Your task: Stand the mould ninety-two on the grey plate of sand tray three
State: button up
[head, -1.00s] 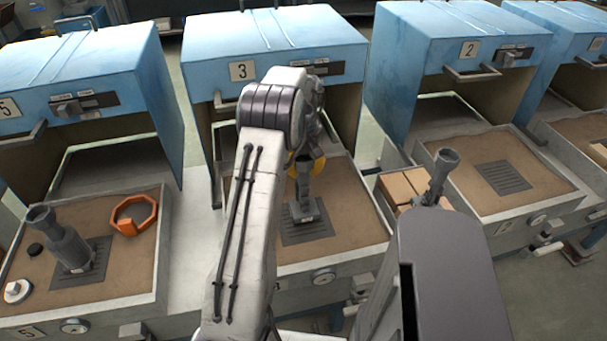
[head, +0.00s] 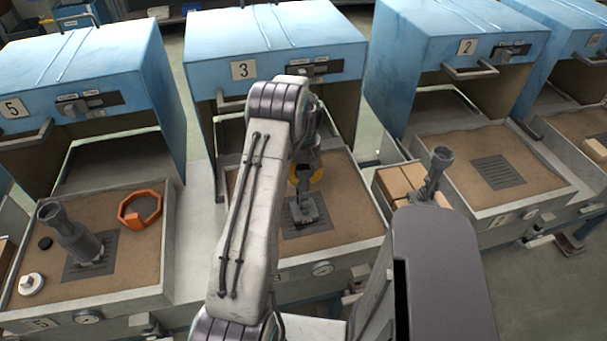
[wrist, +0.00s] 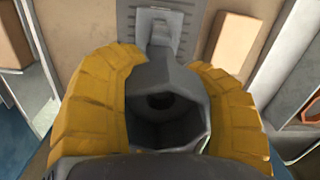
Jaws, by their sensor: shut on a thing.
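My gripper (head: 305,176) is over sand tray three (head: 356,228), its yellow fingers closed around a grey mould (wrist: 178,75). In the wrist view the fingers (wrist: 165,95) wrap both sides of the mould's hollow, open-ended body. The mould's foot (head: 304,209) shows below the fingers, over the slotted grey plate (head: 325,222). It looks roughly upright; I cannot tell whether the foot touches the plate. The plate also shows at the top of the wrist view (wrist: 185,14). My arm hides part of the tray, and I cannot read a number on the mould.
Another grey mould (head: 72,237) stands on tray five's plate, near an orange ring (head: 126,217), a black cap and a white knob. A third grey mould (head: 434,175) leans by cardboard boxes (head: 398,184) between trays three and two. Blue hood three (head: 268,40) rises behind.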

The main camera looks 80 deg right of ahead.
jog(key=shift+f, duration=0.1)
jog(key=o, duration=0.8)
jog(key=shift+f, duration=0.1)
jog(key=shift+c, duration=0.2)
jog(key=o, duration=0.7)
jog(key=shift+o, duration=0.2)
